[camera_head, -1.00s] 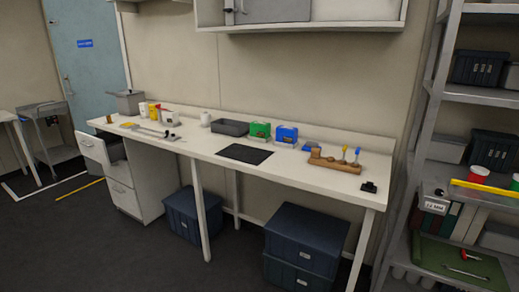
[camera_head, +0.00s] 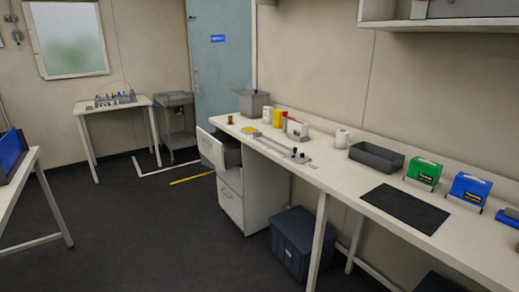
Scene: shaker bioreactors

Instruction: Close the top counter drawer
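The top counter drawer (camera_head: 211,148) is pulled out to the left from the white cabinet under the counter's far end. Its front panel stands clear of the cabinet, and the dark gap behind it shows. The drawer below it (camera_head: 230,202) is shut, flush with the cabinet. The long white counter (camera_head: 340,176) runs from the far middle to the near right. My gripper is not in the picture.
Open dark floor (camera_head: 150,245) lies left of the cabinet. A blue bin (camera_head: 292,240) and a table leg (camera_head: 317,243) stand right of it. A grey cart (camera_head: 177,120) stands beyond the drawer. A table with a blue-screened device (camera_head: 10,155) is at the left edge.

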